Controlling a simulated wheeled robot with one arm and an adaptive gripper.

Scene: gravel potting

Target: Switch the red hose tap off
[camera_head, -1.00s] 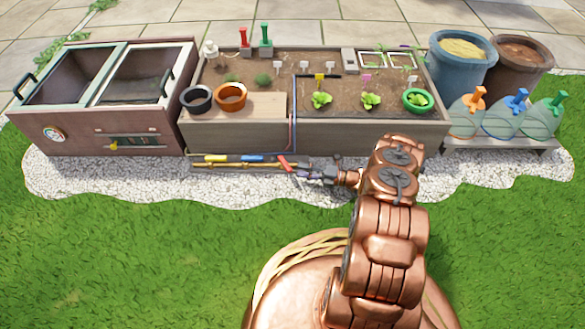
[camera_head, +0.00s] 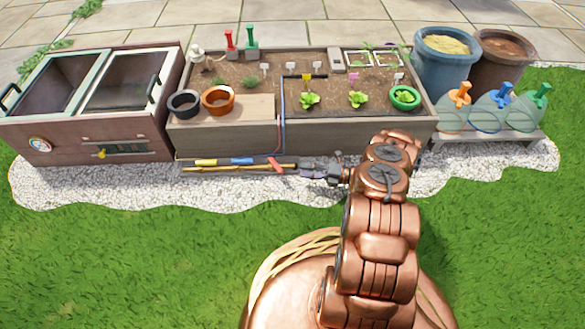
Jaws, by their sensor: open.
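The red hose tap (camera_head: 275,164) is a small red lever at the right end of a low row of taps in front of the planter. It slants down to the right, while the yellow tap lever (camera_head: 206,162) and blue tap lever (camera_head: 242,161) lie nearly level along the row. My gripper (camera_head: 303,166) is open, just right of the red lever, and points left. A small gap seems to separate them; contact is hard to tell at this size. My copper arm (camera_head: 383,225) hides part of the gravel and the planter's right front.
The wooden planter (camera_head: 225,141) stands close behind the taps. A cold frame (camera_head: 75,150) is at left. Watering bottles (camera_head: 492,118) stand on a low bench at right, with a blue barrel (camera_head: 440,75) behind. Gravel and grass in front are clear.

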